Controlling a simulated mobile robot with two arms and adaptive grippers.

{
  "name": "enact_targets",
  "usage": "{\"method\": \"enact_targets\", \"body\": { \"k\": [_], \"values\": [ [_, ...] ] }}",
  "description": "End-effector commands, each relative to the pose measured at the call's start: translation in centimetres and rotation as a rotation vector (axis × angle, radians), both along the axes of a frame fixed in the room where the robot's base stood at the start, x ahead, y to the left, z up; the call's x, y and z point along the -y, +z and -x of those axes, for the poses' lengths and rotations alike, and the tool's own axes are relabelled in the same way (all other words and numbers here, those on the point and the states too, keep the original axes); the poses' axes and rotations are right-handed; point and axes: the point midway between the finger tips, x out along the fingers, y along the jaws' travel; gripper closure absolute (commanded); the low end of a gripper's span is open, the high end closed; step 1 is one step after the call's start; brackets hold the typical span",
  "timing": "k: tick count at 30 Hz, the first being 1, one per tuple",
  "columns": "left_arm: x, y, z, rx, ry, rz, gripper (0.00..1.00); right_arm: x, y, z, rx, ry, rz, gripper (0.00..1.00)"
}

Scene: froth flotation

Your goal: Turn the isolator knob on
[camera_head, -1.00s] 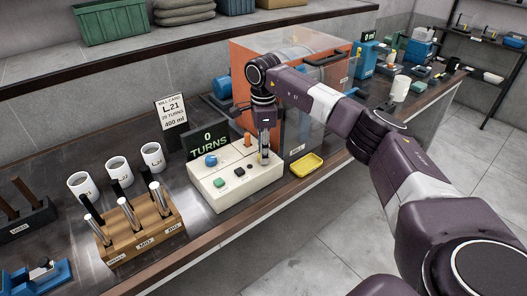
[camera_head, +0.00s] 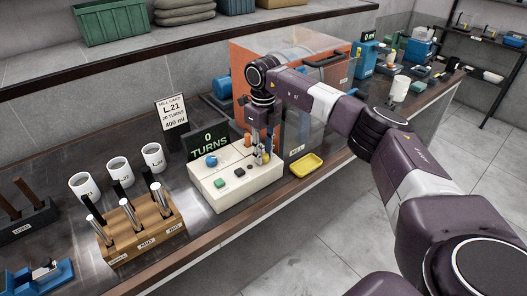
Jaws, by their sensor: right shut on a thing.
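The white control box (camera_head: 232,187) stands on the bench with a blue knob (camera_head: 211,160), a green button (camera_head: 220,182) and a dark square button (camera_head: 239,171) on its sloped top. My right gripper (camera_head: 262,157) points down at the right end of this top. It is shut on the isolator knob, which the fingers mostly hide; its exact angle cannot be told. A black display (camera_head: 209,144) behind the box reads "0 TURNS". My left gripper is not in view.
The mill with its clear cover and orange end panel (camera_head: 240,75) stands close behind my right arm. A yellow tray (camera_head: 306,165) lies right of the box. A wooden rack (camera_head: 142,236) and white cups (camera_head: 84,187) stand to the left.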

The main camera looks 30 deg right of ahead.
Motion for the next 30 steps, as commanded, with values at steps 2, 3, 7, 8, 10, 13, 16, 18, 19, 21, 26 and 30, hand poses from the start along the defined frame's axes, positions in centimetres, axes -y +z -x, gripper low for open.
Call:
{"method": "enact_targets", "body": {
  "k": [2, 3, 7, 8, 10, 13, 16, 18, 19, 21, 26, 30],
  "values": [
    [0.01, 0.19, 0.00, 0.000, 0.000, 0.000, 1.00, 0.10, 0.31, -0.15, 0.006, -0.075, 0.001, 1.00],
    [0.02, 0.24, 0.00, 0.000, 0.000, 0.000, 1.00, 0.10, 0.32, -0.16, 0.006, -0.111, 0.001, 1.00],
    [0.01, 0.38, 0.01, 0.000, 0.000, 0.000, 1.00, 0.10, 0.33, -0.18, 0.007, -0.225, 0.000, 1.00],
    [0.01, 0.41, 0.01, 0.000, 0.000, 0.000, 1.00, 0.10, 0.34, -0.19, 0.007, -0.249, 0.000, 1.00],
    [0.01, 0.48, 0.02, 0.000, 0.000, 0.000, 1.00, 0.10, 0.35, -0.20, 0.008, -0.302, 0.000, 1.00],
    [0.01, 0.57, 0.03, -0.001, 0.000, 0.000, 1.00, 0.09, 0.36, -0.22, 0.009, -0.370, 0.000, 1.00],
    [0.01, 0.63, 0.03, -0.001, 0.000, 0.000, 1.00, 0.10, 0.36, -0.24, 0.009, -0.426, -0.001, 1.00],
    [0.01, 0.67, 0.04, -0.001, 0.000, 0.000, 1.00, 0.09, 0.37, -0.25, 0.010, -0.458, -0.001, 1.00],
    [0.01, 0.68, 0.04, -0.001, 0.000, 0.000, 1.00, 0.10, 0.37, -0.25, 0.010, -0.470, -0.001, 1.00],
    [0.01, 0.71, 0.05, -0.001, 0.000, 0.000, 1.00, 0.10, 0.37, -0.26, 0.010, -0.493, -0.001, 1.00],
    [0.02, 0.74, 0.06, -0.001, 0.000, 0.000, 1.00, 0.11, 0.38, -0.28, 0.011, -0.527, -0.002, 1.00],
    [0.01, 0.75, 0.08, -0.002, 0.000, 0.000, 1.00, 0.11, 0.39, -0.30, 0.012, -0.537, -0.002, 1.00]
  ]
}}
